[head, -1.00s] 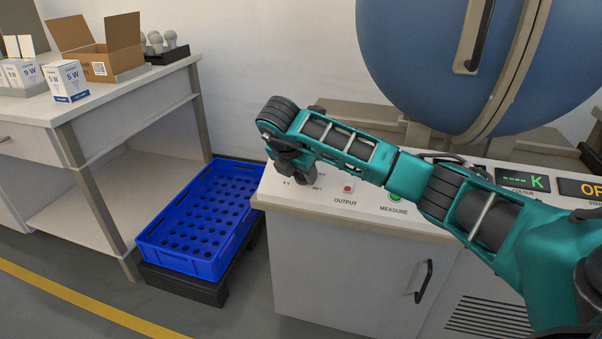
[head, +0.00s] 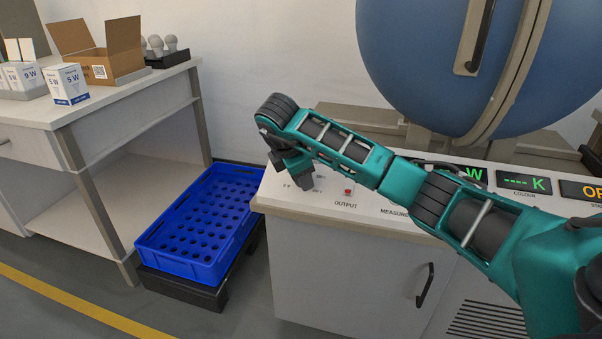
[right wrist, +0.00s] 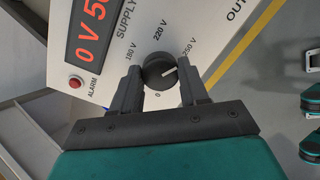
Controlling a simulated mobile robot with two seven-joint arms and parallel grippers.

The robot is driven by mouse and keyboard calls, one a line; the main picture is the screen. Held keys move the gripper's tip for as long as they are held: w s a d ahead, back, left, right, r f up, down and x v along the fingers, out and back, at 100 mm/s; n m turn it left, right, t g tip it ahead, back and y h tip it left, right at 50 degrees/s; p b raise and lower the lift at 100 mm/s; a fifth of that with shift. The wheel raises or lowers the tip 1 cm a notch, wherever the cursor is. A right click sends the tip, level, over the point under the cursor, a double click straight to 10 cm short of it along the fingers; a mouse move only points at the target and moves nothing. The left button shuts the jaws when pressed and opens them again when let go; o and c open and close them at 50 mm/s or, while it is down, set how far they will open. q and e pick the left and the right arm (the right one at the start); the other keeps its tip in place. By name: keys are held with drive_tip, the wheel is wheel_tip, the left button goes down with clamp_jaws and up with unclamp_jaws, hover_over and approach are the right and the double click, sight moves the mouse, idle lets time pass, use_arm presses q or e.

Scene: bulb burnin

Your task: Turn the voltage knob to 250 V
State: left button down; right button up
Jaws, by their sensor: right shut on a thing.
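The voltage knob (right wrist: 160,72) is a dark round knob with a white pointer line, seen in the right wrist view. Its scale reads 0, 180 V, 220 V and 250 V. The pointer aims right and slightly up, on the 250 V side and a little below that label. My right gripper (right wrist: 161,84) is shut on the knob, one finger on each side. In the head view my right gripper (head: 300,180) is at the left end of the white console top (head: 330,203), and the knob is hidden behind it. My left gripper is out of view.
Beside the knob are a red supply display (right wrist: 90,35) and a red alarm button (right wrist: 75,82). A red output button (head: 348,191) lies under my forearm. A blue sphere (head: 470,60) stands behind the console. A blue crate (head: 165,255) stands left of it.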

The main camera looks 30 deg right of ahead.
idle(0.4)
drive_tip(key=o, duration=1)
drive_tip(key=shift+o, duration=0.2)
use_arm(q)
drive_tip(key=p, duration=0.1)
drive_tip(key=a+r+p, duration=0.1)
drive_tip(key=p, duration=0.1)
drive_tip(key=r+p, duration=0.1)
drive_tip(key=p, duration=0.1)
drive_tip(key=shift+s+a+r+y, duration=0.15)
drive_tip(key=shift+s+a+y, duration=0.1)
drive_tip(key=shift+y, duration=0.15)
use_arm(e)
drive_tip(key=v, duration=1.3)
drive_tip(key=shift+f, duration=0.1)
